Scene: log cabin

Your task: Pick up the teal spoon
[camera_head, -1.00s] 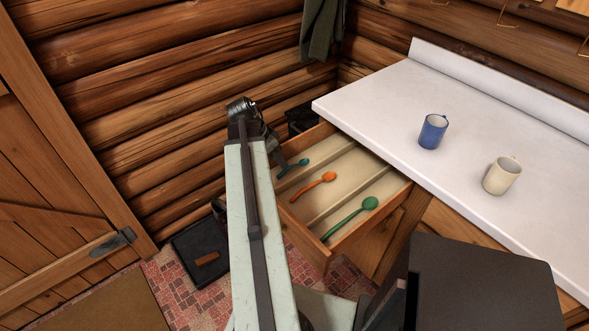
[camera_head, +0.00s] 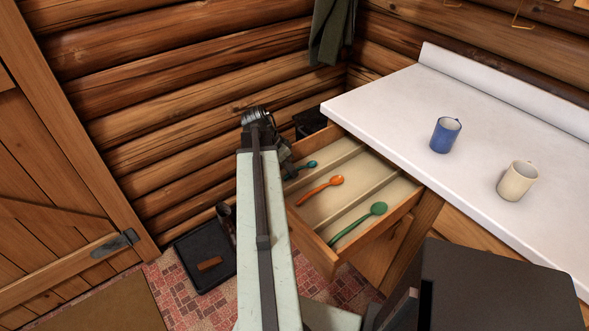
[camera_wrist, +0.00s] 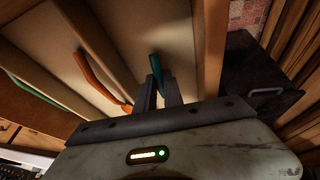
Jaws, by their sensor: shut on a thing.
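The teal spoon (camera_head: 311,164) lies in the far compartment of the open wooden drawer (camera_head: 330,262), its bowl showing beyond my gripper (camera_head: 291,172). In the wrist view my gripper (camera_wrist: 162,95) is shut on the dark teal handle (camera_wrist: 157,66), which sticks out past the fingers. The spoon's bowl is hidden there. In the head view my arm and wrist partly hide the fingers and the handle. I cannot tell whether the spoon is lifted off the drawer floor.
An orange spoon (camera_head: 322,187) and a green spoon (camera_head: 359,223) lie in the other compartments, split by low dividers. A blue mug (camera_head: 445,135) and a cream mug (camera_head: 517,180) stand on the white counter (camera_head: 400,105). A log wall (camera_head: 190,100) rises close behind my gripper.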

